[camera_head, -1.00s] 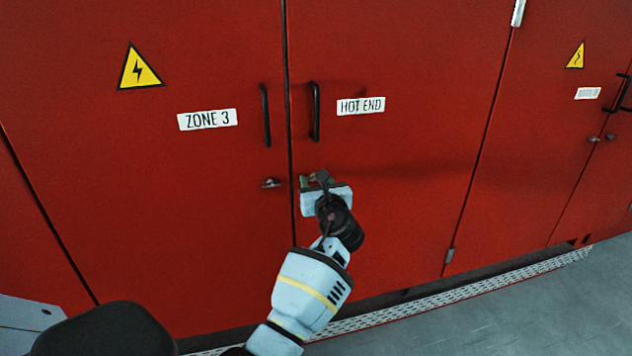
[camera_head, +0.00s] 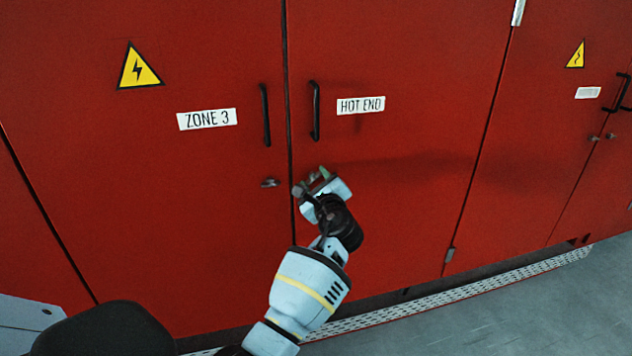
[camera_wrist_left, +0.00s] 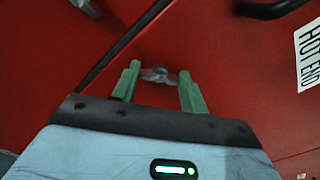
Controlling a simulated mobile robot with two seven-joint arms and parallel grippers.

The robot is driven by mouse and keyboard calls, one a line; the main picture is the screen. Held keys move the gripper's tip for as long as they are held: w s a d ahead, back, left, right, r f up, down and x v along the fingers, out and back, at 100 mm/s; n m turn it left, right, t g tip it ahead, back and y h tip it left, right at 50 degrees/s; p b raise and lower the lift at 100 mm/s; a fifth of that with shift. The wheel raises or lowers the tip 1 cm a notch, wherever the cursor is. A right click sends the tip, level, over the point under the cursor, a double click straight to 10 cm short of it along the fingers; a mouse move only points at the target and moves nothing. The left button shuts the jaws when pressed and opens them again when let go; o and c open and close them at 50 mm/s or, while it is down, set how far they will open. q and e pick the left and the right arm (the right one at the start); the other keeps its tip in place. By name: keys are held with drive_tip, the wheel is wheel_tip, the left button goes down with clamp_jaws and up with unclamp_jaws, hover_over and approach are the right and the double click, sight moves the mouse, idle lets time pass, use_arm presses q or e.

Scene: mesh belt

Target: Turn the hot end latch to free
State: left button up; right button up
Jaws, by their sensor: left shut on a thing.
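The hot end latch (camera_wrist_left: 158,75) is a small grey metal turn handle on the red door labelled HOT END (camera_head: 361,105). In the left wrist view it lies between the green fingertips of my left gripper (camera_wrist_left: 158,82), which is shut on it. In the head view my left gripper (camera_head: 318,176) is at the door's left edge, below the black handle (camera_head: 315,110), and looks tilted against the door seam. The gripper body hides the latch there. My right gripper is not in view.
The ZONE 3 door (camera_head: 200,190) stands to the left with its own latch (camera_head: 270,183) close beside my gripper. Its black handle (camera_head: 265,115) is above. A perforated sill (camera_head: 450,298) runs along the bottom, with grey floor (camera_head: 520,315) in front.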

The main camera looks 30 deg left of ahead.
use_arm(q)
drive_tip(key=n, duration=0.3)
drive_tip(key=n+b, duration=0.1)
drive_tip(key=n, duration=0.2)
drive_tip(key=shift+f+n, duration=0.2)
drive_tip(key=shift+n, duration=0.1)
drive_tip(key=n+b, duration=0.1)
drive_tip(key=n, duration=0.2)
drive_tip(key=shift+b, duration=0.3)
drive_tip(key=shift+n, duration=0.4)
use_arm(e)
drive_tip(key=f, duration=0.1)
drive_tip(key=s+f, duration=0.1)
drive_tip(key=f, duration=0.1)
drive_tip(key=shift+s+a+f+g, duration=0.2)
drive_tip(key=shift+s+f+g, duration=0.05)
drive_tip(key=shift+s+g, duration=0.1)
use_arm(q)
drive_tip(key=shift+r, duration=0.1)
drive_tip(key=shift+n, duration=0.3)
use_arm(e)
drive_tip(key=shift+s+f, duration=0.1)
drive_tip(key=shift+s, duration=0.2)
use_arm(q)
drive_tip(key=o, duration=1)
drive_tip(key=shift+s, duration=0.1)
